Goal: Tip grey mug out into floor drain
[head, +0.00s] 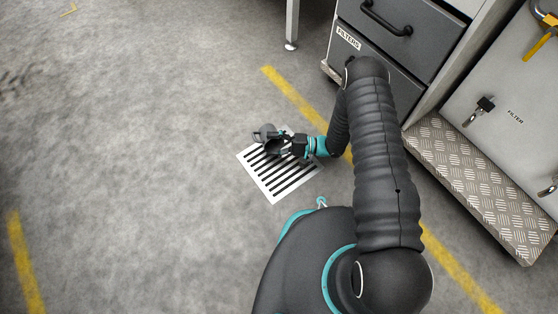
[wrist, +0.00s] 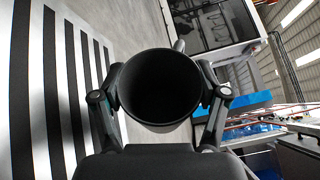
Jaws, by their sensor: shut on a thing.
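The grey mug (wrist: 159,127) is between the fingers of my gripper (wrist: 160,98) in the wrist view. Its round mouth faces the wrist camera and its inside is dark, so I cannot tell whether anything is in it. In the head view the mug (head: 268,133) is small and partly hidden by my gripper (head: 285,144). The floor drain (head: 275,190) is a white square grate with dark slots, and the mug and gripper are over its upper part in the picture. The drain (wrist: 68,100) also fills the left of the wrist view.
A grey drawer cabinet (head: 385,65) marked FILTERS stands at the upper right. A metal tread-plate step (head: 480,185) runs along the right, below a panel (head: 505,100) with keys. A metal leg (head: 292,25) stands at the top. The floor to the left is clear.

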